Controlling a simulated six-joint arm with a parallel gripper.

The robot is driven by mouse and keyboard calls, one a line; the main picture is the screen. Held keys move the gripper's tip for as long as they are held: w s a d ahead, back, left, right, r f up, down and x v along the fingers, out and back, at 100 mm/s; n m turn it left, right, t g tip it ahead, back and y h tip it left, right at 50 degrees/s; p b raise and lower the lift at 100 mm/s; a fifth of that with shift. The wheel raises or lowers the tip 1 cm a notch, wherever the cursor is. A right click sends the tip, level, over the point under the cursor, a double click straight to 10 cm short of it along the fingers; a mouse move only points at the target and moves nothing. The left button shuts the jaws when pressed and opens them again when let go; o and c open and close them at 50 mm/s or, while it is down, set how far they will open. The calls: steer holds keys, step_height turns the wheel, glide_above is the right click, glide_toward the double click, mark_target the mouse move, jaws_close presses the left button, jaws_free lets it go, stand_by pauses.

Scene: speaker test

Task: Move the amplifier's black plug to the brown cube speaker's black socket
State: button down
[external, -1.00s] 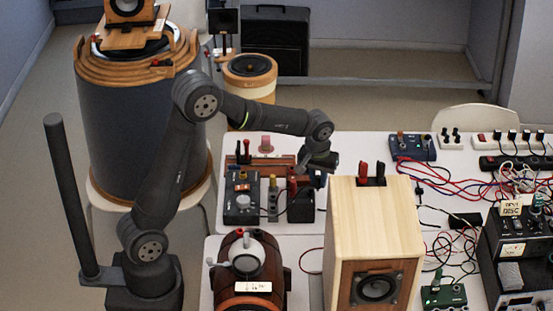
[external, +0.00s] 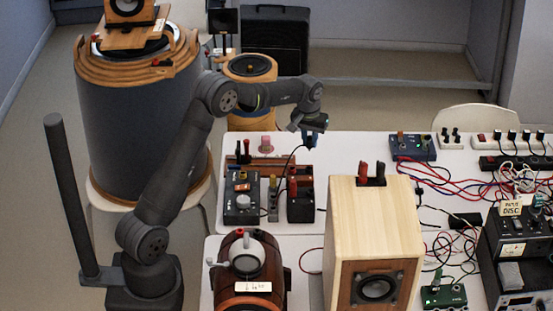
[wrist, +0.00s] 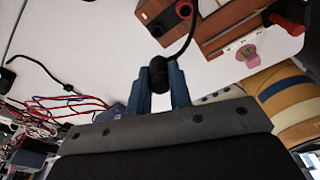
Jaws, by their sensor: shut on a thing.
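My gripper (external: 312,138) is raised above the far part of the white table. In the wrist view its blue fingers (wrist: 161,84) are shut on a black plug (wrist: 159,74). A thin black cable (external: 291,160) curves from the plug down toward the small black box (external: 301,207) with red posts. A dark box with a knob (external: 242,206) stands left of it; I cannot tell which is the amplifier. A light wood speaker box (external: 372,225) with red and black posts on top stands front right. A small brown speaker (external: 125,18) sits top left. I cannot tell which is the brown cube speaker.
A brown barrel-shaped speaker (external: 232,290) stands at the front. A brown wooden board (wrist: 238,20) and a pink item (wrist: 247,56) lie near the black box. Red and blue cables (external: 445,172) and instruments crowd the right. The table just right of the gripper is clear.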

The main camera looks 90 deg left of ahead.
steer(key=shift+f, duration=3.15)
steer(key=shift+f, duration=1)
steer(key=c, duration=1.2)
jaws_free()
steer(key=shift+c, duration=0.2)
steer(key=shift+r, duration=0.1)
steer(key=shift+r, duration=3.7)
steer(key=shift+f, duration=0.1)
